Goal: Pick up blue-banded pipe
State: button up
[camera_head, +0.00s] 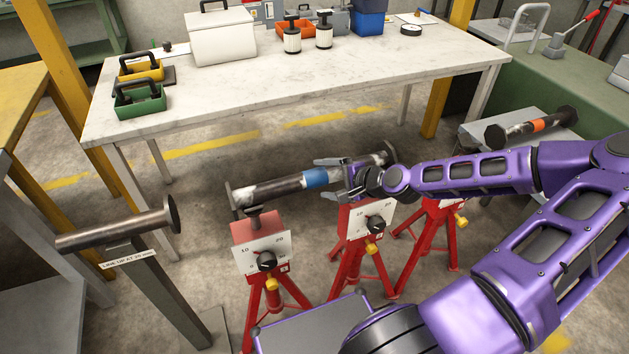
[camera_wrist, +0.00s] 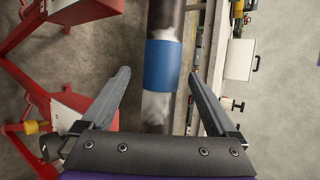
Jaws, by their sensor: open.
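The blue-banded pipe (camera_head: 283,187) is a dark and silver spool with a flange at each end and a blue band near its middle. It lies across the tops of red stands (camera_head: 260,245). My gripper (camera_head: 330,178) is at the pipe, just right of the blue band in the head view. In the wrist view my gripper (camera_wrist: 157,88) is open, with one finger on each side of the pipe (camera_wrist: 162,68). Gaps show between fingers and pipe there; whether the fingers are level with it in depth is unclear. My wrist hides part of the pipe's right half in the head view.
An orange-banded pipe (camera_head: 531,128) lies at right on a grey surface. A grey pipe on a post (camera_head: 118,232) stands at left. A white-topped table (camera_head: 210,103) behind holds bins, a cooler and canisters. Floor between table and stands is clear.

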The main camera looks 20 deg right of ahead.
aim_at(308, 177)
jog(key=shift+a+b+x, duration=0.15)
jog(key=shift+b+x, duration=0.2)
jog(key=shift+x, duration=1.3)
jog(key=shift+a+b+x, duration=0.15)
jog(key=shift+b+x, duration=0.2)
jog(key=shift+x, duration=1.3)
jog(key=shift+r, duration=0.2)
grip_shut()
jog(key=shift+r, duration=0.1)
